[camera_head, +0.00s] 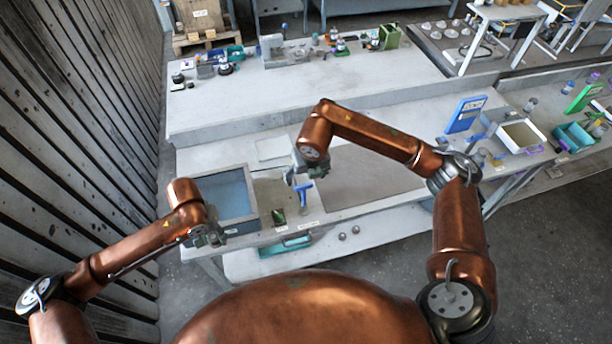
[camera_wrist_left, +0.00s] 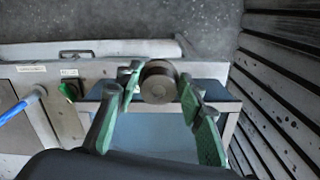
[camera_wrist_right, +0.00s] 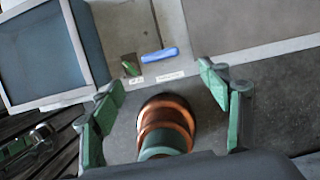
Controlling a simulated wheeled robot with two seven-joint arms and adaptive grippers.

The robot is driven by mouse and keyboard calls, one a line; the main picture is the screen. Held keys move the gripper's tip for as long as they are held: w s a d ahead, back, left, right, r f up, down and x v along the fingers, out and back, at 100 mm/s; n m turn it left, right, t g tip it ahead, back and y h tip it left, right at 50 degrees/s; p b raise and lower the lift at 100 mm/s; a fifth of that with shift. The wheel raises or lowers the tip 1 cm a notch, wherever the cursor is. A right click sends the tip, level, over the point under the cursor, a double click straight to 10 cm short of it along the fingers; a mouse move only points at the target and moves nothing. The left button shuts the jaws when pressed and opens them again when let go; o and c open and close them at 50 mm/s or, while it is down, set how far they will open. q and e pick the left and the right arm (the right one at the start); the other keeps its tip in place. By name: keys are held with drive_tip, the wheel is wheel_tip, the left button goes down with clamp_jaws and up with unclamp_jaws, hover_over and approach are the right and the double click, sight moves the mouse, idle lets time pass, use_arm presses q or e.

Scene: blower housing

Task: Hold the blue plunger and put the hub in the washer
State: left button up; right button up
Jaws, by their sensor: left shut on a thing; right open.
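The washer (camera_head: 251,217) is a grey-rimmed basin, blue inside, at the left of the near bench. It shows in the left wrist view (camera_wrist_left: 230,104) and right wrist view (camera_wrist_right: 88,42). The T-shaped blue plunger (camera_head: 304,188) stands right of it; its handle shows in the right wrist view (camera_wrist_right: 159,55). My left gripper (camera_wrist_left: 160,90) is shut on a round brown-grey part, likely the hub (camera_wrist_left: 158,84), at the basin's front edge; the head view hardly shows it. My right gripper (camera_head: 296,178) is open beside the plunger, its fingers (camera_wrist_right: 170,105) apart and not around the handle.
A small green item (camera_head: 279,216) and labels sit between basin and plunger. A grey mat (camera_head: 365,178) lies to the right. A teal tray (camera_head: 285,246) is on the lower shelf. A slatted wall (camera_head: 75,110) stands close on the left.

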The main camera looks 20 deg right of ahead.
sight(304, 186)
drive_tip(key=x, duration=1.1)
drive_tip(key=shift+w+f, duration=0.25)
drive_tip(key=shift+f, duration=0.1)
